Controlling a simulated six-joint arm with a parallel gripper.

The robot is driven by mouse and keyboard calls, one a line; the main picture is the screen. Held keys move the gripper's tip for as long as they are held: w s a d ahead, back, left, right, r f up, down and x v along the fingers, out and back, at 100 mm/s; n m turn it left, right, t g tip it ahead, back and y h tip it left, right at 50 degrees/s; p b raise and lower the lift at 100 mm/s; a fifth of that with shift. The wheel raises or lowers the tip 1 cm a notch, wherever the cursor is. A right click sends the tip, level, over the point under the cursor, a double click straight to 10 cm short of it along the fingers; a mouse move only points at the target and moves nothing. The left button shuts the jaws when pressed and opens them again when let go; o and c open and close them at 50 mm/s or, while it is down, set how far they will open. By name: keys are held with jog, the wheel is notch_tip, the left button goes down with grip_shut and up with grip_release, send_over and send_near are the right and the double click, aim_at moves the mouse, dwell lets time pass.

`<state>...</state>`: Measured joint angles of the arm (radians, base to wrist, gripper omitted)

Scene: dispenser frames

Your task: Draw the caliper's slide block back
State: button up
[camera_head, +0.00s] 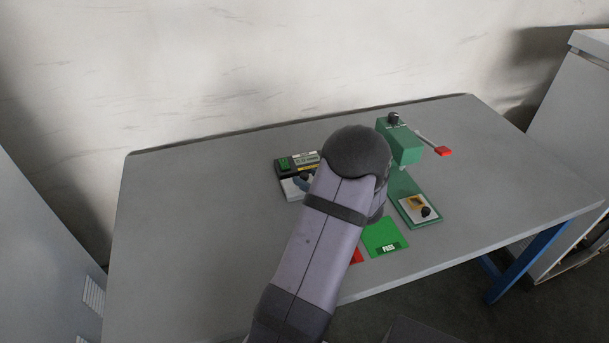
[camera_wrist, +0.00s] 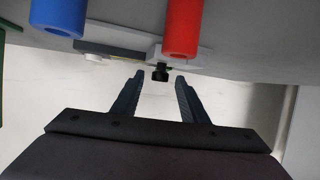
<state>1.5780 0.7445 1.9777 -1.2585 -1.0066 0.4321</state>
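In the wrist view, a light grey block (camera_wrist: 183,56), which looks like the caliper's slide block, sits by a dark grey bar (camera_wrist: 110,48). A small black knob (camera_wrist: 161,73) sticks out from the block. My gripper (camera_wrist: 159,77) is open, and the knob appears between its fingertips with a gap on each side. I cannot tell the depth between them. A red cylinder (camera_wrist: 183,28) hides part of the block. In the head view my arm covers the gripper, and I cannot make out the caliper.
A blue cylinder (camera_wrist: 58,15) is at the wrist view's upper left. On the grey table (camera_head: 200,220), a black-and-white device (camera_head: 290,170) stands left of my arm. A green press (camera_head: 405,150) with a red-ended lever and a green pad (camera_head: 383,236) are right. The table's left side is clear.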

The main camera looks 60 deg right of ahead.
jog(key=shift+x, duration=1.35)
grip_shut()
jog(key=shift+s+d+r+p, duration=0.1)
jog(key=shift+s+d+p, duration=0.85)
jog(key=shift+s+d, duration=1.75)
grip_release()
jog(key=shift+b+v, duration=0.6)
jog(key=shift+v, duration=3.05)
jog(key=shift+w, duration=0.1)
